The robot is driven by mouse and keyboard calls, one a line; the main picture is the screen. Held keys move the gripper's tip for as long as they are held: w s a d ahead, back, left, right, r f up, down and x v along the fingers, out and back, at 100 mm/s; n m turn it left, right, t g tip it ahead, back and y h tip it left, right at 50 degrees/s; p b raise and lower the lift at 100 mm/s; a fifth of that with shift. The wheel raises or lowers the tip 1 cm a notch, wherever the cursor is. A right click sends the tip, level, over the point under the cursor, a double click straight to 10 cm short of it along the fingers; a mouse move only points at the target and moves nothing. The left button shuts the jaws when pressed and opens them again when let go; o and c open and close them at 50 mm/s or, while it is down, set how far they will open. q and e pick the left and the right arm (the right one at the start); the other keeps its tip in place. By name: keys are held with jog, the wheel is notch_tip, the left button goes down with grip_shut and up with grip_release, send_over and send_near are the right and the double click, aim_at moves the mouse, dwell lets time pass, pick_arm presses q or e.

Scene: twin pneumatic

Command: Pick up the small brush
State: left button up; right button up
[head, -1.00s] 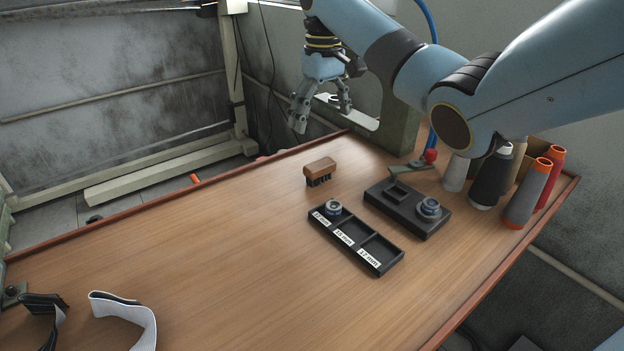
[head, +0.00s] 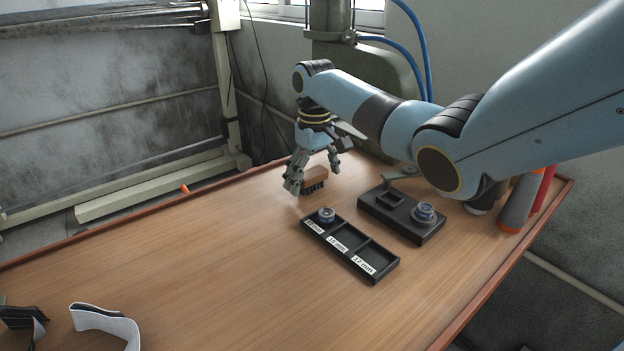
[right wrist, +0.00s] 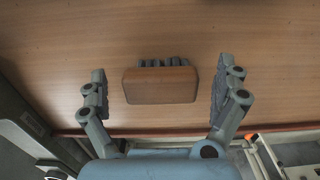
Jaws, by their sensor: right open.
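The small brush (head: 315,179) has a brown wooden back and dark bristles. It stands on the wooden table near its far edge. My right gripper (head: 314,180) is open and low over the table at the brush, partly covering it in the head view. In the right wrist view the brush (right wrist: 160,86) lies between the two spread fingers of the right gripper (right wrist: 159,92), with a gap on each side. My left gripper is not in view.
A black labelled tray (head: 351,247) with a metal ring in it and a black block (head: 401,216) holding another ring stand right of the brush. Spools (head: 519,203) stand at the right edge. Straps (head: 105,320) lie at front left. The table's middle is clear.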

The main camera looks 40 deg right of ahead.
jog(key=shift+f, duration=0.35)
jog(key=c, duration=1.3)
